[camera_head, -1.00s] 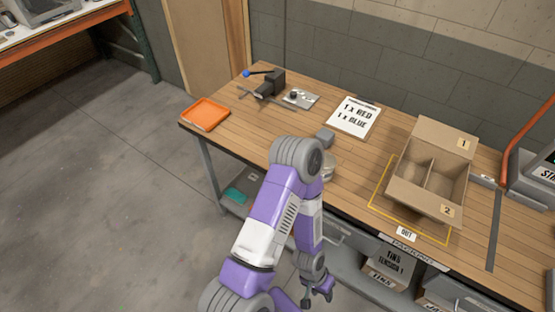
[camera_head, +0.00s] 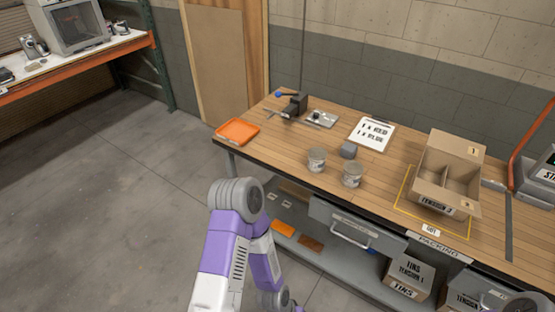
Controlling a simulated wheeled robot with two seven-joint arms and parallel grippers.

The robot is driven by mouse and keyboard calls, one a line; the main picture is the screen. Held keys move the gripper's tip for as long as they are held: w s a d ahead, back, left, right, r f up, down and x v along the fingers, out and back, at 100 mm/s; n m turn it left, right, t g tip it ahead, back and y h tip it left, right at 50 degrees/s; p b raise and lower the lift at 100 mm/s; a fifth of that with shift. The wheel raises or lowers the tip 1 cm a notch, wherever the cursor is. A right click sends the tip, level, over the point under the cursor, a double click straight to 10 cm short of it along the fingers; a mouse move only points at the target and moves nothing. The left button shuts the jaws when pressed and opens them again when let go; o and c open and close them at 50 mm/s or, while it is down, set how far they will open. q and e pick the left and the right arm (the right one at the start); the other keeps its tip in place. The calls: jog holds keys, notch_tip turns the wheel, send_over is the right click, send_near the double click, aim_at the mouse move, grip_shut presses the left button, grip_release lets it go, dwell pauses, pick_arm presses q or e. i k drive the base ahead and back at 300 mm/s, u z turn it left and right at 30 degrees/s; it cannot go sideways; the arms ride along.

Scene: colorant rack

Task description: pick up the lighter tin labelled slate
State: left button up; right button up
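Two small tins with pale labels stand upright on the wooden bench near its front edge: a left tin (camera_head: 316,160) and a right tin (camera_head: 352,174). Both have greyish lids and look alike in size. Their label words are too small to read, so I cannot tell which is slate, or which is lighter. My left arm, purple and white, rises from the bottom edge, left of and below the tins, well apart from them. Its gripper is cut off below the picture. My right gripper is not in view.
Behind the tins are a grey block (camera_head: 348,149) and a clipboard (camera_head: 372,134). An orange tray (camera_head: 237,131) lies at the bench's left end. A divided cardboard box (camera_head: 422,189) stands at the right. A drawer (camera_head: 352,226) sits under the bench front.

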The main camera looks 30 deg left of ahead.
aim_at(317, 155)
jog(key=u, duration=1)
jog(key=i, duration=0.4)
